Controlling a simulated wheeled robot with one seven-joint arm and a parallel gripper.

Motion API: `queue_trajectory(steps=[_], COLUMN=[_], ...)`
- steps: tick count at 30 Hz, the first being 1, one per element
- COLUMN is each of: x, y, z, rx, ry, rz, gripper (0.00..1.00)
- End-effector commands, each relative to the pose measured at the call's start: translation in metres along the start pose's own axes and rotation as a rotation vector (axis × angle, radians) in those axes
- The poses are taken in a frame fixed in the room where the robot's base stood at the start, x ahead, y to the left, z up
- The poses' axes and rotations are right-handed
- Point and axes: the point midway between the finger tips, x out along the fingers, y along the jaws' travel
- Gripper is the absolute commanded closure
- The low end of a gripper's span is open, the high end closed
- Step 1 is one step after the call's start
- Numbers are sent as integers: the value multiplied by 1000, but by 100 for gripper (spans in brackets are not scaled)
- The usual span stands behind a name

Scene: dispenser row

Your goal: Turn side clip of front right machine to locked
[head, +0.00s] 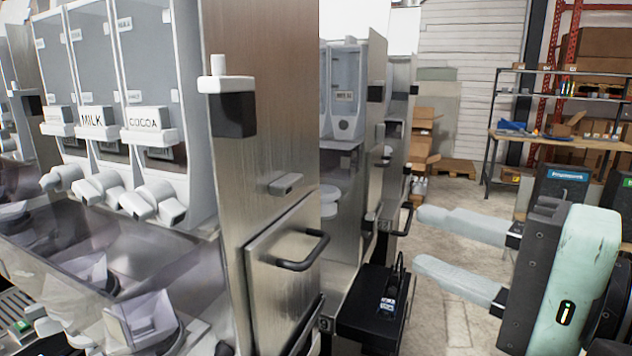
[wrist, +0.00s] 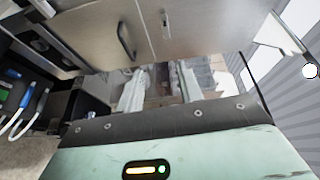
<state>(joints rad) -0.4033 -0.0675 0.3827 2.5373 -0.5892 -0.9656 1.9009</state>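The nearest machine (head: 262,120) in the head view has a brushed-steel side panel. High on its front edge sits a clip with a white top (head: 226,84) and a black block (head: 233,114). A small grey tab (head: 286,184) sticks out lower on the panel; I cannot tell which of these is the side clip, or its locked state. My gripper (head: 418,240) is at the right, its two pale fingers apart and pointing left, clear of the panel. In the wrist view my gripper (wrist: 162,85) is open with nothing held between the fingers.
A steel door with a dark handle (head: 303,250) is below the tab. A black box with a cable (head: 377,305) stands between door and gripper. More machines (head: 345,100) stand behind. Open floor (head: 462,320) lies beneath my gripper; a workbench (head: 560,139) is at the back right.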

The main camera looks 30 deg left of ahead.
Motion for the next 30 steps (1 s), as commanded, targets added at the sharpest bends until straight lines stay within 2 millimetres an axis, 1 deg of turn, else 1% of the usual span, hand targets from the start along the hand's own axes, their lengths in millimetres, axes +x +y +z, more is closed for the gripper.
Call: queue_trajectory(steps=[1,3,9,20,24,30], x=[0,1,9,29,58,100], y=[-6,-10,-16,-16,-13,-16], z=[3,6,6,7,9,10], rx=[22,41,52,49,46,45], ry=[-18,-31,-39,-33,-33,-33], rz=[-19,-33,-37,-32,-36,-36], gripper=[64,64,64,64,64,64])
